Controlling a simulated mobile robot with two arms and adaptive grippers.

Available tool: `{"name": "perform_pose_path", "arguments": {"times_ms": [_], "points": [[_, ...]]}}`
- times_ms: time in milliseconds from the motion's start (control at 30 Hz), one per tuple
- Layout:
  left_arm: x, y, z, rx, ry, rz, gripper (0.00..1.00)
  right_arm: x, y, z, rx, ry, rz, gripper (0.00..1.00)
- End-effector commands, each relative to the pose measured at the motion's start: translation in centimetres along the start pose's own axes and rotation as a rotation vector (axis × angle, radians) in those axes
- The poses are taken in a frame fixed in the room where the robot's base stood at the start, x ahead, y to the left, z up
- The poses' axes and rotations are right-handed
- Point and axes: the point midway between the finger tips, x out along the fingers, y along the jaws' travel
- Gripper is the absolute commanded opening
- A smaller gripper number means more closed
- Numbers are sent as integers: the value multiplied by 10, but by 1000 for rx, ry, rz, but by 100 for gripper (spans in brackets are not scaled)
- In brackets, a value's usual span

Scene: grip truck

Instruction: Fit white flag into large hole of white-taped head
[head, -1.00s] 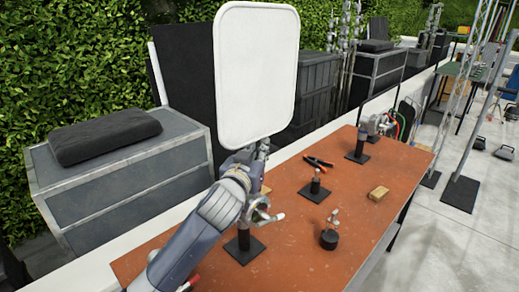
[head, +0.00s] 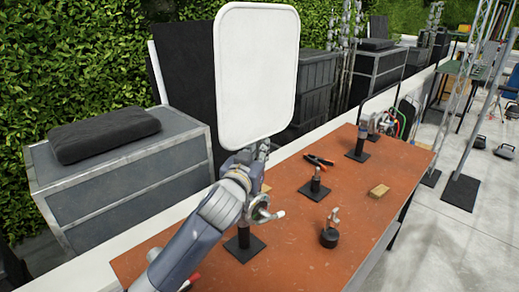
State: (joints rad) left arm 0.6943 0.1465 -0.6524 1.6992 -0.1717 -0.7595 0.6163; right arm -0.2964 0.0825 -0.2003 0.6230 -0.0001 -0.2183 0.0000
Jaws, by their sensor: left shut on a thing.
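The white flag (head: 257,75) is a large upright panel with rounded corners at the top centre of the head view. My left gripper (head: 262,152) is shut on it at its lower edge; the fingers and the flag's pin are small and partly hidden. Just below my left wrist, a metal grip head (head: 260,209) with a pale handle sits on a short black stand (head: 244,243). My arm partly covers this head, and I cannot make out its holes or which head has white tape. My right gripper is not in view.
Grey cases stand behind. The table's front right is clear.

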Motion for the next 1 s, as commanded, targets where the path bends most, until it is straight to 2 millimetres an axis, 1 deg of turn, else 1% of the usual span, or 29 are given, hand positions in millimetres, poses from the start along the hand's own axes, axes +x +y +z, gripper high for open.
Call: {"name": "perform_pose_path", "arguments": {"times_ms": [433,800,1000], "points": [[-1,0,13,-1,3,-1,0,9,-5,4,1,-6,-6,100],[-2,0,24,0,3,-2,0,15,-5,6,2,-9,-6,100],[-2,0,26,0,3,-2,0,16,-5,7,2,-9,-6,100]]}}
